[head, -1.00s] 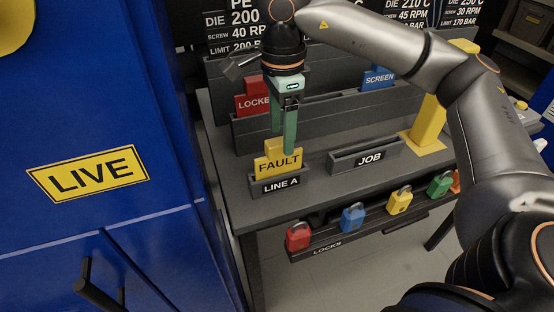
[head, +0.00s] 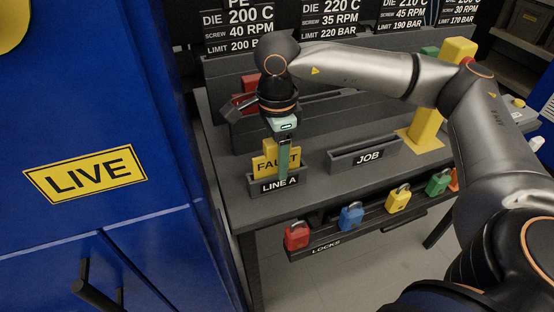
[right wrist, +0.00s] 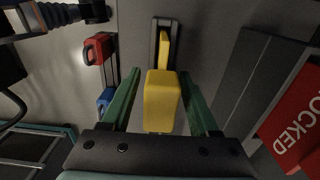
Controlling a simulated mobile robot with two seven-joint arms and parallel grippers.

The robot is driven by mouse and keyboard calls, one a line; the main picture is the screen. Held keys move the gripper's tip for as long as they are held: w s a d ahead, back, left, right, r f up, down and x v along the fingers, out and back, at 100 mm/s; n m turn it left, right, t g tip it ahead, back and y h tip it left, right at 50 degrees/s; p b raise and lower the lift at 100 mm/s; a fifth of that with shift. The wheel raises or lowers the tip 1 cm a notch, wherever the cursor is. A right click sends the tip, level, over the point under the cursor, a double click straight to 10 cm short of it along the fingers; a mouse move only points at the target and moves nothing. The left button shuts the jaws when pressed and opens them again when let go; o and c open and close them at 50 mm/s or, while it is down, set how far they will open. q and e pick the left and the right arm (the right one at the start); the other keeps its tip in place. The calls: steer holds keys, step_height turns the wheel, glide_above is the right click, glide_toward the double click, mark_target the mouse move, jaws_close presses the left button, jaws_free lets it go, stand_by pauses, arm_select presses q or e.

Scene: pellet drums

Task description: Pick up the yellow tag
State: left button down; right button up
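The yellow tag (head: 264,164), marked FAULT, stands upright in the dark LINE A holder (head: 296,181) on the bench. My right gripper (head: 283,170) points down at the tag, and its green fingers hide part of the lettering. In the right wrist view, the tag (right wrist: 162,105) lies between the two fingers of the right gripper (right wrist: 160,75), with a gap on each side. The fingers are open and not closed on it. My left gripper is not in view.
An empty-looking JOB holder (head: 366,156) stands to the right. Coloured padlocks, such as the blue one (head: 351,217), hang along the front edge. A red tag (right wrist: 298,125) is in the rack behind. A blue cabinet (head: 100,240) closes off the left.

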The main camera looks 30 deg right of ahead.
jaws_close()
steer(key=shift+r, duration=0.1)
stand_by(0.5)
